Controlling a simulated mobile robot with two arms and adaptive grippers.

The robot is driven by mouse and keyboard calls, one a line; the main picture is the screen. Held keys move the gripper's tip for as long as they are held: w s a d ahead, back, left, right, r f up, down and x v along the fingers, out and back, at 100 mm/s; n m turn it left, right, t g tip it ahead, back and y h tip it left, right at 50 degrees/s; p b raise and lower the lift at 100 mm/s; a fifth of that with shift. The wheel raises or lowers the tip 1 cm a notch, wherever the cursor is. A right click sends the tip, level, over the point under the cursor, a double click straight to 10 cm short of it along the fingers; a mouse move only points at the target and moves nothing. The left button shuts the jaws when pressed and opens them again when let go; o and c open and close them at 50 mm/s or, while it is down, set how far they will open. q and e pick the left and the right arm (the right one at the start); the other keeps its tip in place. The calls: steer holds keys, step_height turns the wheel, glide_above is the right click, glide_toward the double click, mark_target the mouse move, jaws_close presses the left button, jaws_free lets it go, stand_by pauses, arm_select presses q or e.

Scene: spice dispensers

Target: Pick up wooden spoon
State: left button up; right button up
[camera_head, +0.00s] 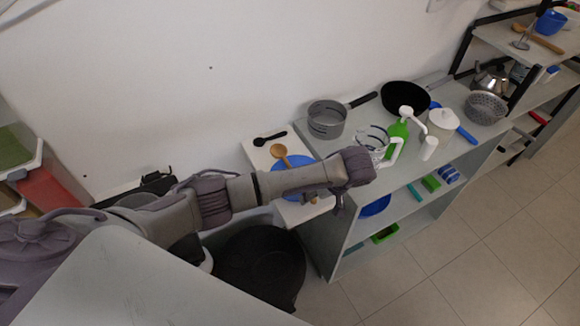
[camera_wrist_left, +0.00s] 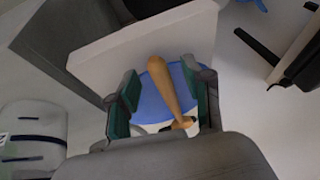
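A wooden spoon (camera_head: 280,152) lies over a blue plate (camera_head: 283,188) on a small white-topped surface; its round bowl shows in the head view and my arm hides much of the rest. In the left wrist view the wooden spoon (camera_wrist_left: 171,87) runs between the two fingers of my left gripper (camera_wrist_left: 163,105), with the blue plate (camera_wrist_left: 149,101) behind it. The fingers are apart, with gaps to the spoon on both sides. In the head view my left gripper (camera_head: 340,204) points down near the surface's right edge. My right gripper is not in view.
A black spoon (camera_head: 270,138) lies behind the wooden one. A grey pot (camera_head: 327,120), a glass jug (camera_head: 373,143) and a green bottle (camera_head: 396,138) stand on the grey shelf to the right. A black bin (camera_head: 262,262) stands below my arm. Another wooden utensil (camera_head: 540,40) lies on the far shelf.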

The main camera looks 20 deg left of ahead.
arm_select(q)
jaws_close()
steer(key=shift+r, duration=0.15)
